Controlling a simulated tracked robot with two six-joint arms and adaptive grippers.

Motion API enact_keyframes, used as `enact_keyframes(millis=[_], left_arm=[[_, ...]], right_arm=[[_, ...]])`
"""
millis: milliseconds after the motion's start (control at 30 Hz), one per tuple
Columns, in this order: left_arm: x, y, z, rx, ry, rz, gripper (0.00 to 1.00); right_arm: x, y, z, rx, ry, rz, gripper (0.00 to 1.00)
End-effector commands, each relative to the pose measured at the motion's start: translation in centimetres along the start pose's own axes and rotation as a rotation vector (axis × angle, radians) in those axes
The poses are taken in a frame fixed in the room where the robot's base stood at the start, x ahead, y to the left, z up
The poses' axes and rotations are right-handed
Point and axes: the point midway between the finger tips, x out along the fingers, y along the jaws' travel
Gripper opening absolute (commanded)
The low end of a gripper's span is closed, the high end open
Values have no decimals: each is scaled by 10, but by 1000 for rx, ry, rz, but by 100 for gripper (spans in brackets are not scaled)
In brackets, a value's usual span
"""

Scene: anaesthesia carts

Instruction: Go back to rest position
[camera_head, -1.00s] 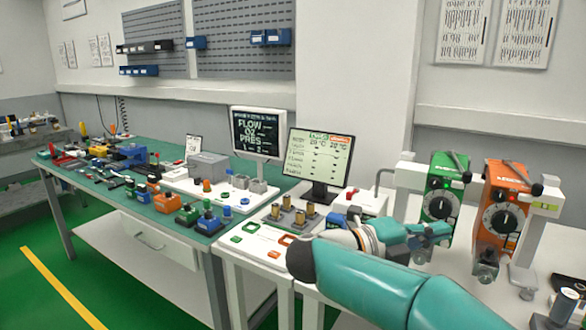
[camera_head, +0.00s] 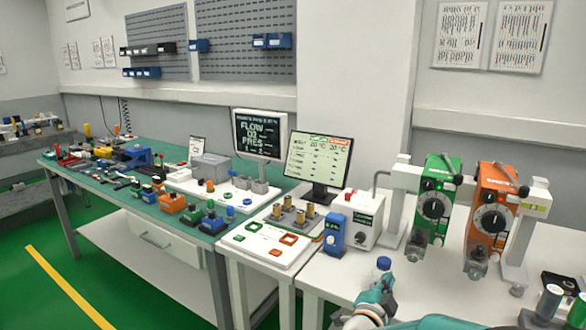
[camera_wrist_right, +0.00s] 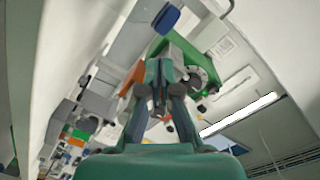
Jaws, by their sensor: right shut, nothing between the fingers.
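My right gripper (camera_head: 386,284) is low in the head view, over the near part of the white cart (camera_head: 322,279), with the teal arm coming in from the bottom edge. Its fingers look closed and empty in the right wrist view (camera_wrist_right: 160,85). A small blue-capped bottle (camera_head: 382,266) shows just beyond the gripper. I cannot tell whether they touch. My left gripper is not in view.
A blue box (camera_head: 335,236) and a white device (camera_head: 362,220) stand behind the gripper. A green vaporizer (camera_head: 432,208) and an orange one (camera_head: 490,216) stand on the right. Capped vials (camera_head: 549,299) are at the far right. Free white surface lies in front of the vaporizers.

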Motion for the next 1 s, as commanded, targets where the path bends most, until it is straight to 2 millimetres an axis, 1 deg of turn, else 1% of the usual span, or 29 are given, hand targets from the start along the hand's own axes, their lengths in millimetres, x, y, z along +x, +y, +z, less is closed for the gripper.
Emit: enact_keyframes(millis=[33,67,100,167,200,233,267,300,367,400,467,500,567,600,700,733,800,833,900,1000], left_arm=[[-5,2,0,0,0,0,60],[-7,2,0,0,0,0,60],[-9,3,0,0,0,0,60],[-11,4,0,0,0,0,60],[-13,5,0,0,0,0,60],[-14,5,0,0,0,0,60],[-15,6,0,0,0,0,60],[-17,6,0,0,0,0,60],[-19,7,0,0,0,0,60],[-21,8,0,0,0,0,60],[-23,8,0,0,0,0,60],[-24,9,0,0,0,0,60],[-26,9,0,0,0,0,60],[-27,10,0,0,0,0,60],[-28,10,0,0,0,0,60],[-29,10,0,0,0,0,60],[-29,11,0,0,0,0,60],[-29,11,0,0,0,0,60],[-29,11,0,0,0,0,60],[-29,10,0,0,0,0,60]], right_arm=[[-4,29,25,-89,-117,14,0],[-8,45,41,-137,-192,20,0],[-17,67,61,-198,-290,28,0],[-34,101,87,-282,-435,43,0],[-49,123,102,-332,-531,53,0],[-62,140,113,-369,-604,61,0],[-76,157,122,-402,-675,70,0],[-95,178,132,-443,-770,83,0],[-128,208,143,-501,-911,100,0],[-152,227,149,-534,-1007,111,0],[-188,253,153,-578,-1145,126,0],[-212,268,153,-602,-1232,136,0],[-247,287,151,-631,-1353,146,0],[-267,296,148,-647,-1424,149,0],[-309,314,140,-673,-1567,156,0],[-318,317,137,-677,-1598,157,0],[-334,322,133,-685,-1654,158,0],[-339,323,132,-688,-1670,157,0],[-346,325,130,-692,-1693,156,0],[-347,326,130,-693,-1699,156,0]])
